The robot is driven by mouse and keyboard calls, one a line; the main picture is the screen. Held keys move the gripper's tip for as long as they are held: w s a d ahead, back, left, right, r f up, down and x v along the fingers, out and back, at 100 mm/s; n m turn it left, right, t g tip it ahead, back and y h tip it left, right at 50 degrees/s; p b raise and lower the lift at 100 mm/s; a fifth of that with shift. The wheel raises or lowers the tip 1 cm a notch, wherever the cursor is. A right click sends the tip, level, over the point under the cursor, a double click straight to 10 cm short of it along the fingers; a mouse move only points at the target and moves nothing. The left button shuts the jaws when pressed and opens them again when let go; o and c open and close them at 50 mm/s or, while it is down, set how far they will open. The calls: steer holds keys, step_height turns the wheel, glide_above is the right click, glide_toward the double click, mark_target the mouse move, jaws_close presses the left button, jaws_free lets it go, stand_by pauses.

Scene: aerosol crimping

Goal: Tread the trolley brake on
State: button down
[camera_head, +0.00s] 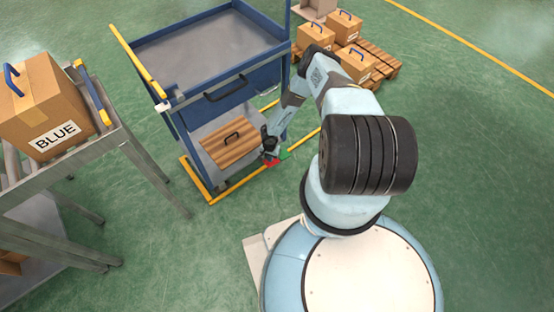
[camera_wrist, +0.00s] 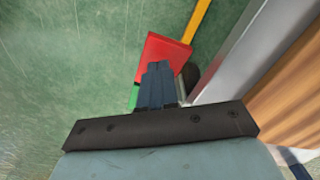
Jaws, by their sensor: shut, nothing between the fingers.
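The blue trolley (camera_head: 205,45) with a grey top tray stands left of my arm. Its brake pedal, a red plate (camera_head: 270,162) with a green part (camera_head: 285,156) beside it, sits low at the trolley's near right corner. In the wrist view the red plate (camera_wrist: 163,50) lies just beyond my fingertips, and a bit of the green part (camera_wrist: 133,97) shows at their left. My gripper (camera_wrist: 158,68) is shut and empty, pointing down over the red plate. Its tips overlap the plate in the picture; I cannot tell whether they touch. The head view shows my gripper (camera_head: 269,155) at the pedal.
Yellow floor lines (camera_head: 235,186) frame the trolley. A roller stand (camera_head: 90,150) with a box marked BLUE (camera_head: 52,105) is at left. Pallets (camera_head: 378,62) with boxes are behind. The green floor at right is clear.

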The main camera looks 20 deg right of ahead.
steer(key=shift+f, duration=1.55)
steer(key=shift+r, duration=0.1)
steer(key=shift+r, duration=3.95)
